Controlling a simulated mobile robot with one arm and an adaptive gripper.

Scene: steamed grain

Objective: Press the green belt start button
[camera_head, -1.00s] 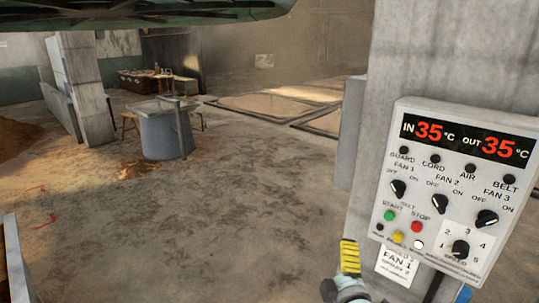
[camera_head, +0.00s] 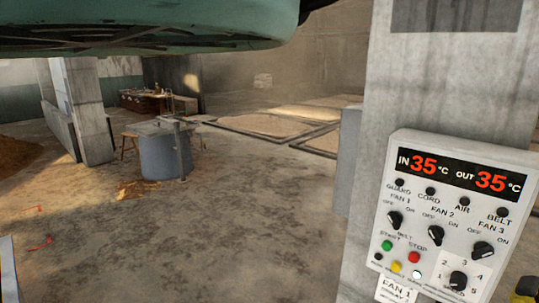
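The green start button (camera_head: 387,245) is on the left side of a white control panel (camera_head: 405,160) fixed to a concrete pillar at the right. It sits under the "BELT START" lettering, left of a red stop button (camera_head: 414,257). A yellow button (camera_head: 397,267) and a white one (camera_head: 416,275) are below. Above are black fan knobs, and a speed dial (camera_head: 458,281) is at lower right. The display reads IN 35 °C and OUT 35 °C. My gripper's fingers are not visible; a small dark and orange part shows at the bottom right corner, and I cannot tell what it is.
A large teal-rimmed shape (camera_head: 150,35) hangs across the top. A concrete pillar (camera_head: 460,80) carries the panel. A grey drum (camera_head: 162,155) stands on the floor at left, with a stool beside it. The middle floor (camera_head: 250,220) is open.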

